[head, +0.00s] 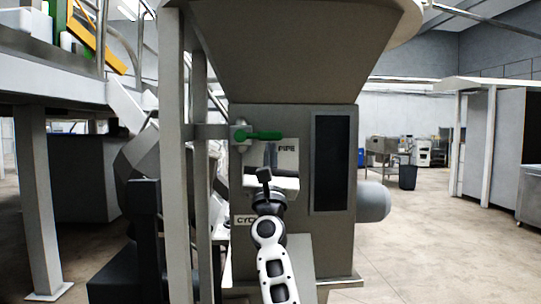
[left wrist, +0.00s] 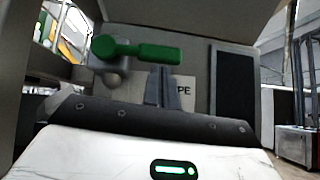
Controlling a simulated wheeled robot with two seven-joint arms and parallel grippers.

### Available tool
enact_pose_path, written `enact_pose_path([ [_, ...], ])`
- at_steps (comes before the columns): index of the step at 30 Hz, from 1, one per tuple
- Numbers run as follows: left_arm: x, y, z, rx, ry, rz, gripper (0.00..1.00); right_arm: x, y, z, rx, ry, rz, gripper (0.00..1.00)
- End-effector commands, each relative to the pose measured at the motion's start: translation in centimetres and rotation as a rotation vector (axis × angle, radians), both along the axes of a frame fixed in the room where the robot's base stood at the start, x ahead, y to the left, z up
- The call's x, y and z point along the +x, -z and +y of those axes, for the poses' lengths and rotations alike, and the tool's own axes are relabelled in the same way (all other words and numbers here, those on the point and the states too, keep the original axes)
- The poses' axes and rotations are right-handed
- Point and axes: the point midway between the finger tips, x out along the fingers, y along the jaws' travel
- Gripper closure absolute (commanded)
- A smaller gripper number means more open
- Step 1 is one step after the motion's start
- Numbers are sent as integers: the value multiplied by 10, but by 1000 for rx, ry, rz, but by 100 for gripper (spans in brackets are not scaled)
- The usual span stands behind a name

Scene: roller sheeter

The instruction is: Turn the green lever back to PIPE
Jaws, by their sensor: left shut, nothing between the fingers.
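The green lever (head: 264,135) sits on a grey valve body on the front of the grey machine. It lies about level, its handle reaching to the right from the pivot, just above the PIPE label (head: 287,148). It also shows in the left wrist view (left wrist: 150,51), above the fingers. My left gripper (head: 263,174) is below the lever and apart from it in the head view. Its fingers (left wrist: 163,84) are shut and empty, in front of the PIPE label, hiding part of it. My right gripper is in neither view.
A CYC label (head: 243,220) shows lower on the machine, partly hidden by my arm. Upright grey posts (head: 174,150) stand close on the left. A dark panel (head: 330,160) is right of the lever. A wide hopper (head: 290,50) overhangs above.

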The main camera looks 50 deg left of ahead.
Motion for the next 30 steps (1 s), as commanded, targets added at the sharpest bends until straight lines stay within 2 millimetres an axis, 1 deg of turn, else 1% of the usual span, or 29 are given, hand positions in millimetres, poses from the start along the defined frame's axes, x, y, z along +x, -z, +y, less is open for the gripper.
enact_pose_path([
  [4,2,17,-1,1,3,1,100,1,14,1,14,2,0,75],
  [7,4,35,-3,1,6,2,100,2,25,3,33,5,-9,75],
  [9,5,50,-4,0,9,3,100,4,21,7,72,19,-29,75],
  [11,1,56,-13,-2,12,2,100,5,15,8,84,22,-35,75],
  [15,-14,79,-33,-2,10,2,100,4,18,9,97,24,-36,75],
  [18,-22,93,-44,-2,11,3,100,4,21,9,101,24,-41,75],
  [21,-29,103,-53,-2,10,2,100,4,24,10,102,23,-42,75],
  [24,-33,108,-59,-2,10,1,100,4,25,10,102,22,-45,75],
  [30,-36,111,-62,-1,9,0,100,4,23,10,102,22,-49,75],
])
